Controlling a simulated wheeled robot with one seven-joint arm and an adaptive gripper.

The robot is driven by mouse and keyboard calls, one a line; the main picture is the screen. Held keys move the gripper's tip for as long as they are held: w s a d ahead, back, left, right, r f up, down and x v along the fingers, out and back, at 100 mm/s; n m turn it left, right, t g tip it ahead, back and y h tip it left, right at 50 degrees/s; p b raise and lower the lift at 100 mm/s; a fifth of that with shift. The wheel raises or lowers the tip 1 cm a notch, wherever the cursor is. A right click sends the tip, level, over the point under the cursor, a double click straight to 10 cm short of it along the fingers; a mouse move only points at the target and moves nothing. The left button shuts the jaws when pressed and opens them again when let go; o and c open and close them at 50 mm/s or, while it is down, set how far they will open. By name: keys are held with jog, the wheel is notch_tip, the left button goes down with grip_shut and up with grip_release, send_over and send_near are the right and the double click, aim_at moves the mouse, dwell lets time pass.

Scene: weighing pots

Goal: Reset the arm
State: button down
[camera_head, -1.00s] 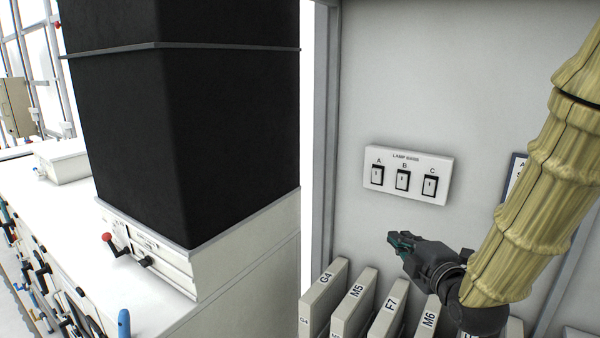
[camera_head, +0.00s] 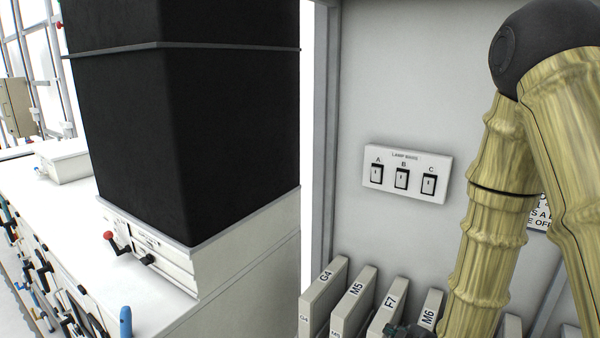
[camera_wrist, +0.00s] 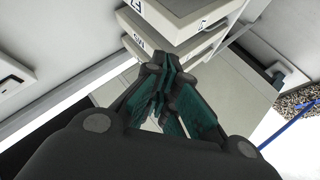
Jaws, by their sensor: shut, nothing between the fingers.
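My arm (camera_head: 490,220) comes down on the right side of the head view, bent at a dark joint near the top. My gripper shows in the wrist view (camera_wrist: 165,85) with its dark, teal-padded fingers shut and nothing between them. In the head view only a small dark part of it (camera_head: 405,331) shows at the bottom edge, in front of the labelled boxes. In the wrist view the fingers point toward the pale stacked boxes (camera_wrist: 185,40); I cannot tell whether they touch.
A lamp bank panel (camera_head: 405,173) with switches A, B and C is on the grey wall. Upright labelled boxes, including G4 (camera_head: 325,293) and M5 (camera_head: 355,300), stand below it. A large black box-shaped cover (camera_head: 180,130) rises from the white bench unit (camera_head: 150,290) on the left.

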jog(key=s+f+m+g+h, duration=0.1)
jog(key=s+f+m+g, duration=0.9)
jog(key=s+f, duration=2.1)
jog(key=shift+s+m+g+h, duration=0.35)
jog(key=shift+s+m, duration=0.25)
jog(key=shift+m, duration=0.6)
dwell(0.5)
